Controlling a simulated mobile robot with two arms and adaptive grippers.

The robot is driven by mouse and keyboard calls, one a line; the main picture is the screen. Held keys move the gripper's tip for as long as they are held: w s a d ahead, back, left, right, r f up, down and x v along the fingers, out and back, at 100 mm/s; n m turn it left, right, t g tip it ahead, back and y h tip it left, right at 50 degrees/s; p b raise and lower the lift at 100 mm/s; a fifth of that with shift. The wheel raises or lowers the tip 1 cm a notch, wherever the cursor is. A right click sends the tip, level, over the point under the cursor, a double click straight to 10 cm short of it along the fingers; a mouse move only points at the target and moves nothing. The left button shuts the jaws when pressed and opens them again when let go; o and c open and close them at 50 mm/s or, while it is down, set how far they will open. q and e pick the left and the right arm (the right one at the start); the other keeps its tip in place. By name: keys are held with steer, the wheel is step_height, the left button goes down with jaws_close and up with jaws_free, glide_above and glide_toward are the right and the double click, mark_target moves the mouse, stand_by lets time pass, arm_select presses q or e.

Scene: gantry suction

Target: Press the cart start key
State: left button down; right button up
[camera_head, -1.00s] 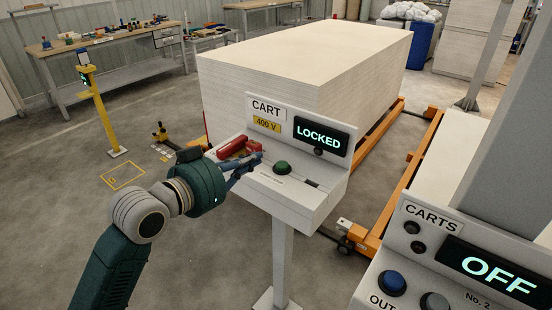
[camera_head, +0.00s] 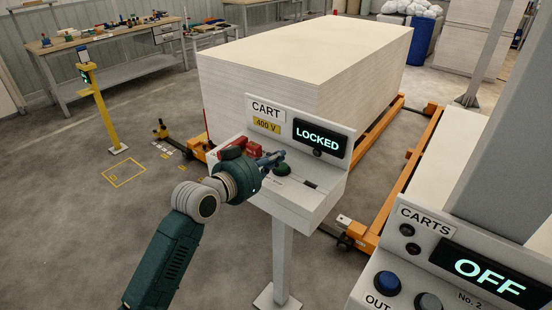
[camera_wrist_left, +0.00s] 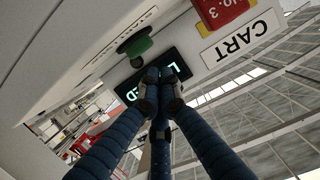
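The cart control box (camera_head: 330,197) stands on a post, with a CART label and a lit display (camera_head: 320,137) reading LOCKED. A green button (camera_head: 283,169) sits on its sloped top; it also shows in the left wrist view (camera_wrist_left: 138,47). My left gripper (camera_head: 278,157) hovers over the box just beside the green button, apart from it as far as I can tell. In the left wrist view its fingertips (camera_wrist_left: 161,76) are together with nothing between them, in front of the display. My right gripper is not in view.
A red part (camera_head: 252,147), marked No. 3 in the wrist view (camera_wrist_left: 222,10), sits on the box left of the button. A second panel (camera_head: 380,268) marked CARTS, reading OFF, stands at front right. A big pale stack (camera_head: 255,98) is behind the box.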

arm_select(q)
steer(key=shift+a+f, duration=0.15)
steer(key=shift+f, duration=0.5)
